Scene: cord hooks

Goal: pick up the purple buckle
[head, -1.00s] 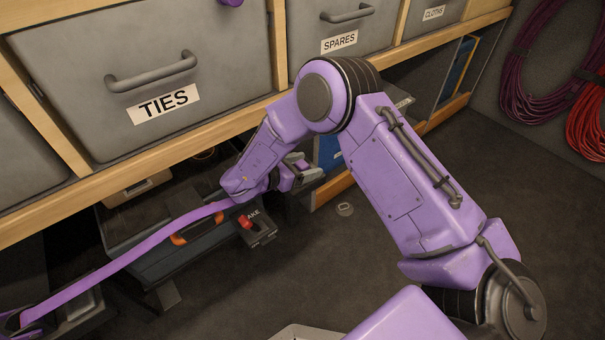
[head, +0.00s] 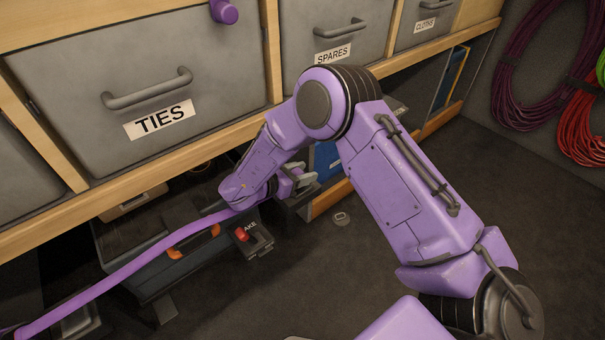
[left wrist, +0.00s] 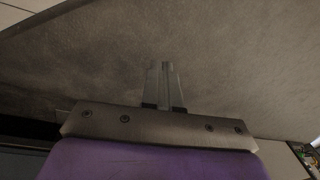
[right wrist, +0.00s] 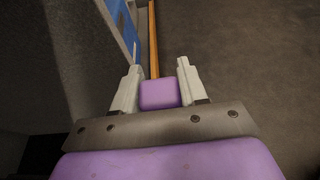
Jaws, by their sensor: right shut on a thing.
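The purple buckle (right wrist: 158,93) is a small purple block between the two pale fingers of my right gripper (right wrist: 157,84) in the right wrist view. The fingers are shut on its sides. In the head view my right gripper (head: 303,181) is low, below the SPARES drawer and above the dark floor; the buckle is mostly hidden there by the fingers and wrist. In the left wrist view my left gripper (left wrist: 164,68) has its fingers together with nothing visible between them, facing a grey surface. The left gripper cannot be made out in the head view.
Grey drawers stand above, labelled TIES (head: 160,119), SPARES (head: 333,54) and CLOTHS. A dark toolbox (head: 150,285) with orange handle sits under the shelf. A purple band (head: 120,270) runs to my right wrist. A small ring (head: 341,218) lies on open floor. Coiled cords (head: 580,130) hang at right.

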